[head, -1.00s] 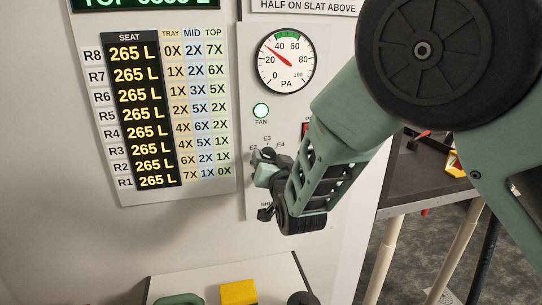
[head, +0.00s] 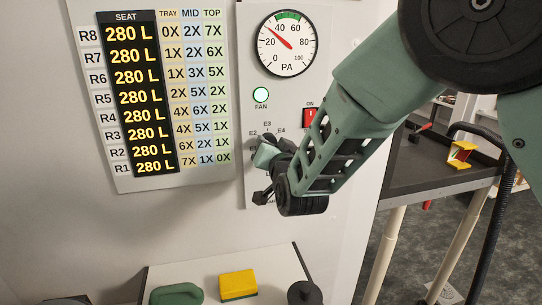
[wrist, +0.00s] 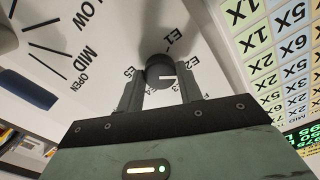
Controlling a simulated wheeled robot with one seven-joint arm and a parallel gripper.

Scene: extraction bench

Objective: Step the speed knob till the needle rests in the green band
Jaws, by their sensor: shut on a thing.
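The round PA gauge (head: 286,43) is on the white panel in the head view. Its red needle points up-left, between 20 and 40, left of the green band (head: 288,17) at the top of the dial. The dark speed knob (wrist: 158,66) has a white mark and sits among E-labels in the wrist view. My gripper (wrist: 160,90) is shut on the knob, one finger on each side. In the head view my gripper (head: 266,150) is at the panel below the gauge and mostly hides the knob.
The seat board (head: 140,95) reads 280 L in every row. A yellow block (head: 238,285) and green object (head: 177,294) lie on a ledge below.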

